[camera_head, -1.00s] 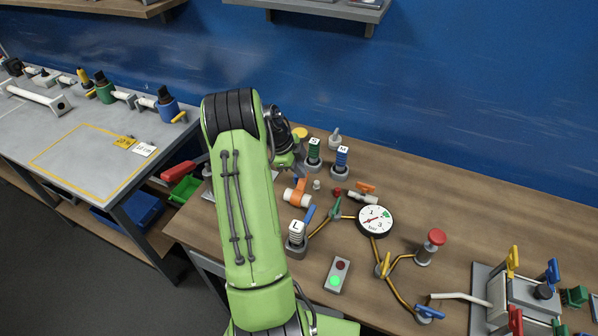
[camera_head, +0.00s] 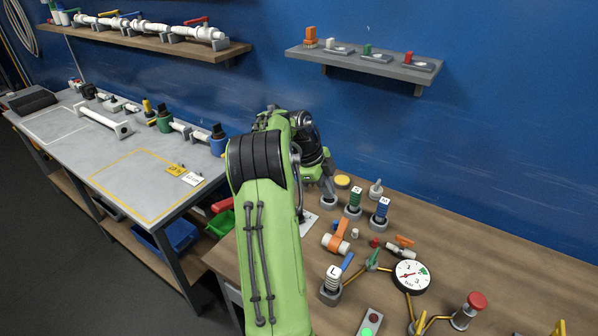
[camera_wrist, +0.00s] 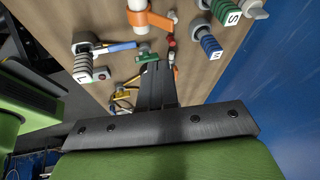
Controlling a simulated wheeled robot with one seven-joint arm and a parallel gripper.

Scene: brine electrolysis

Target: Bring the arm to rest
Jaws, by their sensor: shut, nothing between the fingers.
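My green arm (camera_head: 268,250) rises in the middle of the head view, bends at a black elbow, and its wrist section (camera_head: 308,140) lies behind it over the back left of the wooden bench (camera_head: 450,240). In the wrist view my gripper (camera_wrist: 153,68) shows as two dark fingers pressed together, with nothing between them. Beyond the fingers are the bench fittings, apart from them as far as I can tell. In the head view the fingers cannot be made out clearly.
Near my wrist stand the green S block (camera_head: 354,202), the blue M block (camera_head: 380,212) and the L block (camera_head: 333,280). An orange-handled valve (camera_head: 337,240) and a gauge (camera_head: 411,276) are close by. A wall shelf (camera_head: 365,62) hangs behind; a grey table (camera_head: 120,175) stands left.

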